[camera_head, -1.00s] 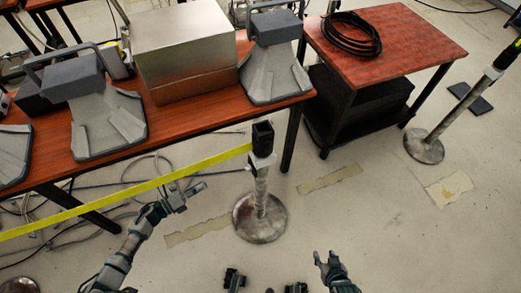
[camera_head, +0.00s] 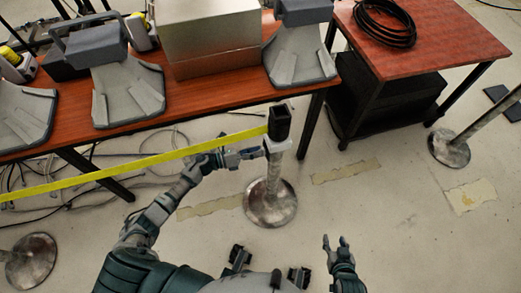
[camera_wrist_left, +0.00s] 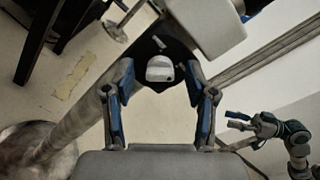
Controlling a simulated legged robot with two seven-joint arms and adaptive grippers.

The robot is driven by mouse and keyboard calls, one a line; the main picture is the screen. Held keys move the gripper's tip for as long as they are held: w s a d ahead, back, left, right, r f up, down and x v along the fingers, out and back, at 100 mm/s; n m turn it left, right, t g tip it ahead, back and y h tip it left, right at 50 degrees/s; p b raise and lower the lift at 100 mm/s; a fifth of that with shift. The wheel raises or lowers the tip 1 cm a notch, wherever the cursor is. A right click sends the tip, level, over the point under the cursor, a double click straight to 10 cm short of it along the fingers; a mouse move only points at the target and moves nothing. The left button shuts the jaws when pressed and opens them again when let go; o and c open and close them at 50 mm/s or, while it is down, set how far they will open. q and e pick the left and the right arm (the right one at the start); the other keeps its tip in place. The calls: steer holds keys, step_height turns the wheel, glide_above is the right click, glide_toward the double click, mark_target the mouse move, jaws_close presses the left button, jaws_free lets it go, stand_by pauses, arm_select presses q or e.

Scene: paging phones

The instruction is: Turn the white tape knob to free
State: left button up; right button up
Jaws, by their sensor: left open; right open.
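A black-headed post (camera_head: 280,122) with a white collar (camera_head: 282,146) stands on a round metal base and holds the yellow tape (camera_head: 120,168). In the left wrist view, a small white knob (camera_wrist_left: 160,71) shows against the dark post head. My left gripper (camera_head: 256,153) is beside the collar, on its left. In the left wrist view its two blue-padded fingers (camera_wrist_left: 160,84) are spread apart, with the knob between their tips and a gap on each side. My right gripper (camera_head: 335,243) is open and empty over the floor, right of the post.
A wooden table (camera_head: 200,106) with grey devices and a metal box (camera_head: 210,35) stands behind the tape. A red table (camera_head: 440,45) with a coiled black cable is at the back right. Another post (camera_head: 450,148) stands at right. Cables lie on the floor under the table.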

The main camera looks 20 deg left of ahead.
arm_select(q)
steer(key=shift+x, duration=1)
steer(key=shift+a+f, duration=0.1)
steer(key=shift+a, duration=0.25)
steer(key=shift+c, duration=0.5)
steer(key=c, duration=0.8)
steer(key=shift+s, duration=0.1)
jaws_close()
steer(key=shift+d, duration=0.15)
arm_select(e)
steer(key=shift+a+r, duration=0.1)
steer(key=shift+a, duration=0.05)
